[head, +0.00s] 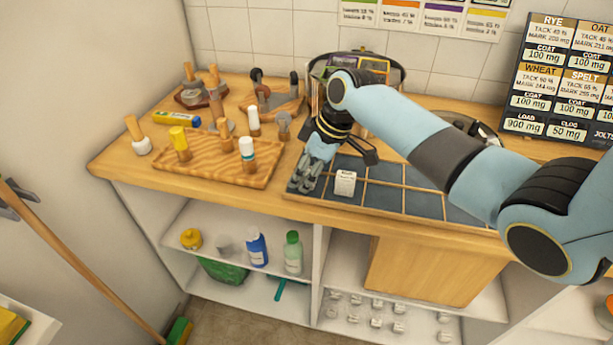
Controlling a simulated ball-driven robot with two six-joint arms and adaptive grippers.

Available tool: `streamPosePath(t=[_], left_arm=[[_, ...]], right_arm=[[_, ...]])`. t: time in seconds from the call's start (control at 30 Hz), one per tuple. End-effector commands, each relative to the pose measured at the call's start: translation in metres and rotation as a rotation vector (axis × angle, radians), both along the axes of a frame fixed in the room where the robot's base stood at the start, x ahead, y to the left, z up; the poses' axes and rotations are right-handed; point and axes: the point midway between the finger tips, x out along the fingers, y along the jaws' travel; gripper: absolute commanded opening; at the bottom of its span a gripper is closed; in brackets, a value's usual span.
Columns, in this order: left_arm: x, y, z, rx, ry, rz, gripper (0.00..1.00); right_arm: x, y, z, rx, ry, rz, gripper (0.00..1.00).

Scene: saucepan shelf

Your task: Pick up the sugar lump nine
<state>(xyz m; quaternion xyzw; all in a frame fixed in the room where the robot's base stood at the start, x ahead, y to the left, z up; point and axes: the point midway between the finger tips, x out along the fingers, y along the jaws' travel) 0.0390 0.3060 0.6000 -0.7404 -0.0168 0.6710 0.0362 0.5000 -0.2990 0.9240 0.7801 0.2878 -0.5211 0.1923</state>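A white block with faint dark marks, likely the sugar lump (345,183), sits on the dark gridded board (422,203) at the front of the wooden counter. I cannot read a nine on it. My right gripper (308,181) points down at the left end of the board, just left of the white block, with a small gap between them in the picture. Nothing shows held in it, but its fingers are too small and overlapped to tell whether they are open or shut. My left gripper is not in view.
A wooden tray (215,174) with several capped pegs lies left of the board. A broom (85,262) leans at the left.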

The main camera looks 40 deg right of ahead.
Motion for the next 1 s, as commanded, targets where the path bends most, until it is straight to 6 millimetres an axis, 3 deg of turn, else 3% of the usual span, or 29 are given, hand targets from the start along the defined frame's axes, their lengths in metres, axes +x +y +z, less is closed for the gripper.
streamPosePath(t=[0.03, 0.27, 0.67, 0.87, 1.0], left_arm=[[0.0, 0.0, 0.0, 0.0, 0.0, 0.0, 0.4], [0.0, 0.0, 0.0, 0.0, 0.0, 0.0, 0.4], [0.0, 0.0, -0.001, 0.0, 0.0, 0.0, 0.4], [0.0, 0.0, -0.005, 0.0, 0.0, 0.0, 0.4], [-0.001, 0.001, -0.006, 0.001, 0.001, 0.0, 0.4]], right_arm=[[0.0, 0.0, 0.0, 0.0, 0.0, 0.0, 0.27], [0.0, 0.0, 0.0, 0.0, 0.0, 0.0, 0.0], [0.001, 0.0, 0.01, 0.0, -0.003, 0.0, 0.0], [0.001, -0.001, 0.04, -0.002, -0.005, 0.001, 0.0], [-0.023, -0.021, 0.057, -0.008, 0.0, 0.002, 0.0]])
